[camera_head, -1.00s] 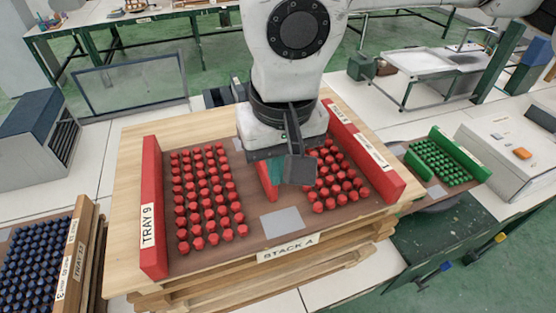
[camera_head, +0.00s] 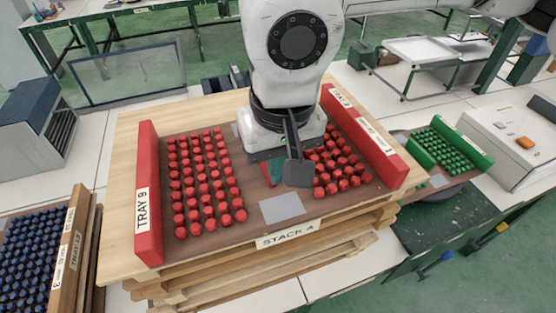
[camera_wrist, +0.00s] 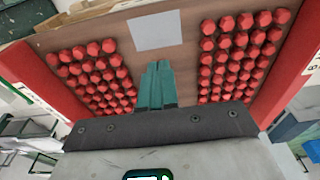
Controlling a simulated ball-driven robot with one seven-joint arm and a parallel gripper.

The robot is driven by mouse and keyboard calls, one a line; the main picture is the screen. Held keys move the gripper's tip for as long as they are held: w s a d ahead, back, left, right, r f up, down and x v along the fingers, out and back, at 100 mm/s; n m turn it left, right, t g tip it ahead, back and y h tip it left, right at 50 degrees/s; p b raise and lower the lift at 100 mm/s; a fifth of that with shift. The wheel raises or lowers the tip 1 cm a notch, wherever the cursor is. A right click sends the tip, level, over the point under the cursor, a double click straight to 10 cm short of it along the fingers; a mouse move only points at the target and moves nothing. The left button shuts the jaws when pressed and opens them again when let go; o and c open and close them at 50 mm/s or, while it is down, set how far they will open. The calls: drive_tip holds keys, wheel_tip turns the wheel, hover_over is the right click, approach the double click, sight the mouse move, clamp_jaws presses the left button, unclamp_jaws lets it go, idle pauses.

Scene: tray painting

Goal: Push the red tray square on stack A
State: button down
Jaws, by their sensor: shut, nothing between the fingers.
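The red tray (camera_head: 150,240) sits on the pale wooden board of stack A (camera_head: 113,255), with a red wall on its left and right and a brown floor. My gripper (camera_head: 274,174) is shut and empty, pointing down over the middle strip between two blocks of red pegs. The wrist view shows its teal fingers (camera_wrist: 157,84) pressed together. Whether the tips touch the tray cannot be told.
A grey label plate (camera_head: 282,207) lies on the tray floor in front of my gripper. A tray of blue pegs (camera_head: 35,250) stands at left, a green tray (camera_head: 470,146) at right. A grey control box (camera_head: 515,140) is at far right. White bench top shows around the stack.

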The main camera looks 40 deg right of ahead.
sight(277, 196)
drive_tip(key=shift+f+b, duration=1)
drive_tip(key=shift+f, duration=1.3)
drive_tip(key=shift+w+d+r+b, duration=0.15)
drive_tip(key=shift+w+d, duration=0.25)
drive_tip(key=shift+w, duration=0.75)
drive_tip(key=shift+w+d+f+b, duration=0.15)
drive_tip(key=shift+w+d, duration=0.2)
drive_tip(key=shift+w, duration=0.8)
drive_tip(key=shift+w+d+r+b, duration=0.15)
drive_tip(key=shift+w+d, duration=0.25)
drive_tip(key=shift+w, duration=0.75)
drive_tip(key=shift+s, duration=0.1)
drive_tip(key=shift+s+a+b, duration=0.25)
drive_tip(key=shift+s+b, duration=0.05)
drive_tip(key=shift+s, duration=0.3)
drive_tip(key=shift+r+p, duration=2.55)
drive_tip(key=shift+r, duration=1.9)
